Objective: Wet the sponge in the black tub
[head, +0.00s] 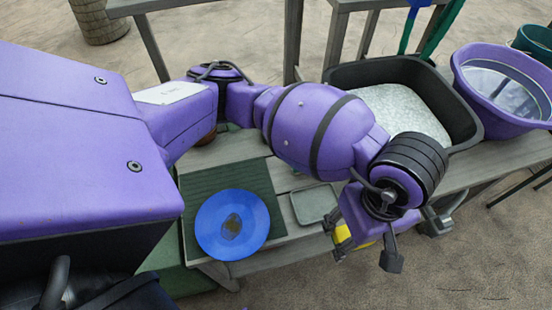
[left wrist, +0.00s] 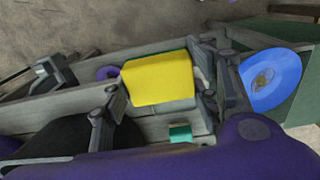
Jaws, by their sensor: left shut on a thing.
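The yellow sponge (head: 343,234) shows only in part in the head view, behind the fingers of my left gripper (head: 368,246). In the left wrist view the sponge (left wrist: 158,78) is broad and flat, between the dark fingers of my left gripper (left wrist: 160,95), which is shut on it. The black tub (head: 465,112) stands on the bench at the upper right in the head view, with a pale grey speckled fill. The gripper is in front of the tub and outside it. My left forearm hides part of the tub's near side. My right gripper is not in view.
A purple basin (head: 468,88) with a glassy surface inside stands right of the black tub. A blue disc (head: 212,228) lies on a dark green mat (head: 262,178). A small grey-green tray (head: 314,203) sits beside it on the grey plank bench (head: 480,168). Bare floor lies in front.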

